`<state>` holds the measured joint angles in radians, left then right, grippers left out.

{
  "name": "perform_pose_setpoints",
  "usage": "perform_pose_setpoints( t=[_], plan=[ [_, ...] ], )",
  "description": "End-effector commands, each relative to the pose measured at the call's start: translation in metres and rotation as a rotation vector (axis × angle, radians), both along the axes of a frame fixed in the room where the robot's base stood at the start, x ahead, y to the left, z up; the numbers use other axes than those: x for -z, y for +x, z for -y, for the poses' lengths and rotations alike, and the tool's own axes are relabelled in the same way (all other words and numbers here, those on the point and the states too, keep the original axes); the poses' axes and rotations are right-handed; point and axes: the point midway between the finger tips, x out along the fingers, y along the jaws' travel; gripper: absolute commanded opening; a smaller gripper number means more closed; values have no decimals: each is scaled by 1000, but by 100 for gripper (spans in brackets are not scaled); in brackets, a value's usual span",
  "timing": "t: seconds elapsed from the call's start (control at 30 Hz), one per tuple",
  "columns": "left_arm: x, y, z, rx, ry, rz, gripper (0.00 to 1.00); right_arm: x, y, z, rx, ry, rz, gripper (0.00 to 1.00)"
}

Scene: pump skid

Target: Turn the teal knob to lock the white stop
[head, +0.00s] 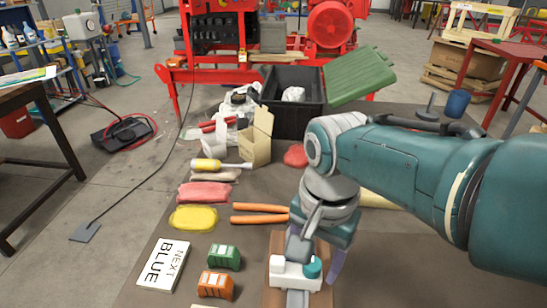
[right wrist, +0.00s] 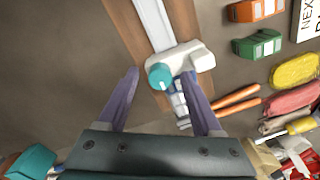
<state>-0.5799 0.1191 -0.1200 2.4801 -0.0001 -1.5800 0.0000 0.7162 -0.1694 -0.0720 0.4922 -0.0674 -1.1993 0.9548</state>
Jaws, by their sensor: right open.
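The white stop (head: 290,274) sits across a pale metal rail (head: 298,299) on a brown wooden board (head: 275,299). The teal knob (head: 313,268) is on its right side in the head view. In the right wrist view the teal knob (right wrist: 160,76) lies between my open fingers, and the white stop (right wrist: 196,57) is just beyond. My right gripper (right wrist: 162,76) is open and empty, with a purple finger either side of the knob; I cannot tell whether they touch it. In the head view the right gripper (head: 320,262) partly hides the stop's area. My left gripper is not visible.
A green block (head: 224,257), an orange block (head: 215,284) and a "NEXT BLUE" sign (head: 163,264) lie left of the board. A yellow sponge-like piece (head: 193,217), orange sticks (head: 260,213) and a cardboard box (head: 255,140) lie further back. Bare table shows at right.

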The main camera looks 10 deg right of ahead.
Motion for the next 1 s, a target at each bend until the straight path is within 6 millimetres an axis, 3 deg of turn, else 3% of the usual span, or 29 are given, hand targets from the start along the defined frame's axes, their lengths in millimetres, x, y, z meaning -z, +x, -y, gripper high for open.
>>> perform_pose_setpoints(
  t=[0.33, 0.5, 0.7, 1.0],
  plan=[
    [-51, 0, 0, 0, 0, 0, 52, -60, -1, 1, 1, 1, 2, 67],
    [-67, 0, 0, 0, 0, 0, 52, -87, -1, 2, 0, 1, 2, 67],
    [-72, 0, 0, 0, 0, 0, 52, -99, -2, 2, 0, 0, 0, 67],
    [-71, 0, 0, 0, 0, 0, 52, -98, -2, 2, -1, 0, 0, 67]
  ],
)
